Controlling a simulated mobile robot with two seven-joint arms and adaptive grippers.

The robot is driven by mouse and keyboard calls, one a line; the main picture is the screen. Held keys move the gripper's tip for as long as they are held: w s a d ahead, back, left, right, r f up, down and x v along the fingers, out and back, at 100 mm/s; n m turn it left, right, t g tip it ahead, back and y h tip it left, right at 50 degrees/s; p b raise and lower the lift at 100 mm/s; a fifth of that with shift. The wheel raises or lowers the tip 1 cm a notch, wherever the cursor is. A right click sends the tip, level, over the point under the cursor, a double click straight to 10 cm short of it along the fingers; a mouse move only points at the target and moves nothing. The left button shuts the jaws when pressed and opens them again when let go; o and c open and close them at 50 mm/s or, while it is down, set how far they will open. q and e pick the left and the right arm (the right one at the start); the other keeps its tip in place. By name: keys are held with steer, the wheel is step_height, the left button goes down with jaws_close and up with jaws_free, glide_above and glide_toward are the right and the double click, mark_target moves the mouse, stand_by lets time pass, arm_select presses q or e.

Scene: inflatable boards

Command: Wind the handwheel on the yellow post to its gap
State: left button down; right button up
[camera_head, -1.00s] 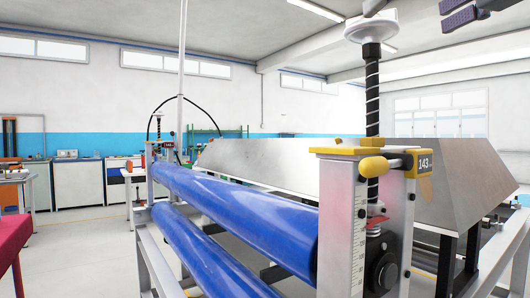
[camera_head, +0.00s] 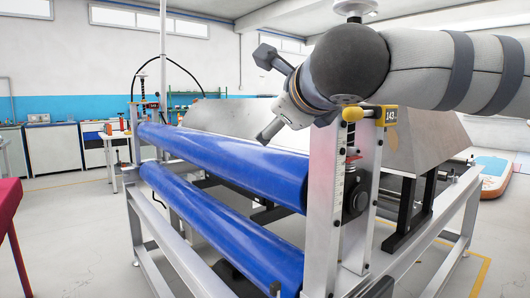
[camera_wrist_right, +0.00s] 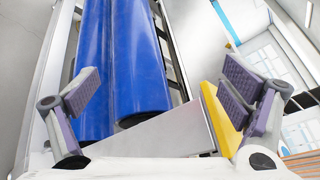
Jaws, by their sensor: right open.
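The handwheel (camera_head: 355,7) is a pale disc at the top edge of the head view, partly cut off, above the near post (camera_head: 322,190). The post has a yellow cap (camera_head: 384,110) with a 143 readout (camera_head: 391,116). My right arm crosses in front of the threaded spindle and hides most of it. My right gripper (camera_head: 266,95) is open and empty, left of the post and above the blue rollers. In the wrist view, its fingers (camera_wrist_right: 160,92) are wide apart, the right one in front of the yellow cap (camera_wrist_right: 221,118). My left gripper is out of view.
Two blue rollers (camera_head: 220,162) run back to a far post (camera_head: 138,115). A sloped grey metal sheet (camera_head: 225,120) lies behind them. A red-covered table (camera_head: 8,208) stands at the left edge. The floor (camera_head: 75,235) left of the frame is clear.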

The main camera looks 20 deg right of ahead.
step_height(320, 180, down, 8)
steer(key=w+a+n, duration=0.1)
steer(key=a+n, duration=0.1)
steer(key=shift+w+r+n+g, duration=0.2)
steer(key=shift+w+n+g, duration=0.1)
steer(key=shift+w+g, duration=0.1)
